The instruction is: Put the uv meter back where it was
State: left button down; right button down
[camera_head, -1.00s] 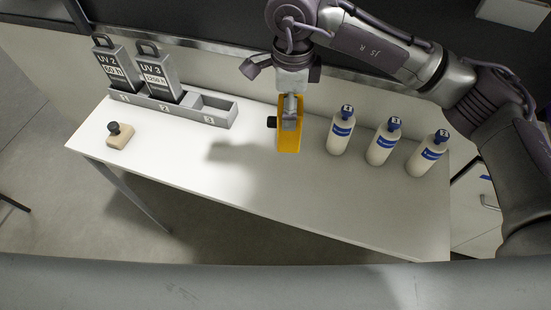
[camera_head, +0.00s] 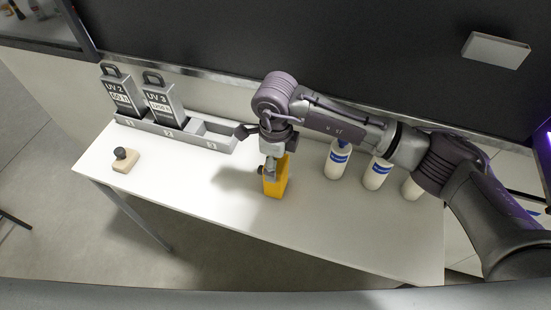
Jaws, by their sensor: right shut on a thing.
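The UV meter appears to be the yellow box (camera_head: 276,184). It is over the middle of the white table, with a shadow to its left. My right gripper (camera_head: 272,168) comes down on it from above and is shut on its upper part, hiding that part. I cannot tell whether the meter's lower end touches the table. My left gripper is not in view.
A grey three-slot rack (camera_head: 190,138) at the back left holds the UV 2 unit (camera_head: 121,95) and UV 3 unit (camera_head: 162,104); its right slot looks empty. A wooden block with a black knob (camera_head: 125,161) is front left. Several white bottles (camera_head: 337,162) stand right, partly behind my arm.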

jog(key=shift+f, duration=0.1)
jog(key=shift+f+b, duration=0.1)
jog(key=shift+b, duration=0.2)
jog(key=shift+c, duration=1.1)
grip_release()
jog(key=shift+r+p, duration=0.3)
jog(key=shift+p, duration=0.05)
jog(key=shift+w+r+b, duration=0.1)
jog(key=shift+r+b, duration=0.25)
jog(key=shift+r, duration=0.05)
notch_tip(320, 180, up, 10)
jog(key=shift+f+b, duration=0.2)
jog(key=shift+b, duration=1.05)
jog(key=shift+r, duration=0.7)
